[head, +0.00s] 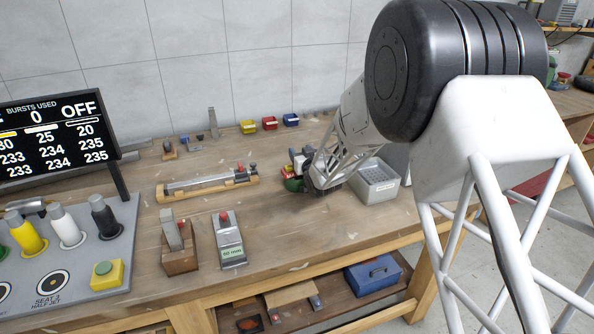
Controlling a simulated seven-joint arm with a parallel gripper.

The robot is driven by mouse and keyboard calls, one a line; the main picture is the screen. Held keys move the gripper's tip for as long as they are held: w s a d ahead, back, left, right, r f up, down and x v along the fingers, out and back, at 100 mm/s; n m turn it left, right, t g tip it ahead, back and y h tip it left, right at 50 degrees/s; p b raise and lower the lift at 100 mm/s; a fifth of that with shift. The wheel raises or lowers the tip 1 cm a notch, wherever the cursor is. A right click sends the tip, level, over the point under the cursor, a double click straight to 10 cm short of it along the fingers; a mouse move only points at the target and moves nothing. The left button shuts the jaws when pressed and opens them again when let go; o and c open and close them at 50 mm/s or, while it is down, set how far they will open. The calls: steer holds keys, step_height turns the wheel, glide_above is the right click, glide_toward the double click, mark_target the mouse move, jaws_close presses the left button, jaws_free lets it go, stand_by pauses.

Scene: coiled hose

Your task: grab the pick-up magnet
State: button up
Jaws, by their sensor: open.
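I cannot say for certain which thing is the pick-up magnet. A long silver bar-shaped tool (205,183) with red and dark parts at its right end lies in a wooden cradle on the workbench. My gripper (312,187) is low over the bench, right of that cradle and left of a grey bin. It is open, small in view and partly hidden by my own arm. A small cluster of green, red and dark parts (292,181) shows right beside it; whether they touch is unclear.
The grey bin (364,192) stands close right of my gripper. A wooden block with a metal piece (177,250) and a silver box with a red button (229,240) stand nearer. Yellow, red (269,124) and blue small bins line the back. A panel with coloured knobs (75,265) is left.

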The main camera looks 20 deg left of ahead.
steer(key=shift+c, duration=0.4)
jaws_close()
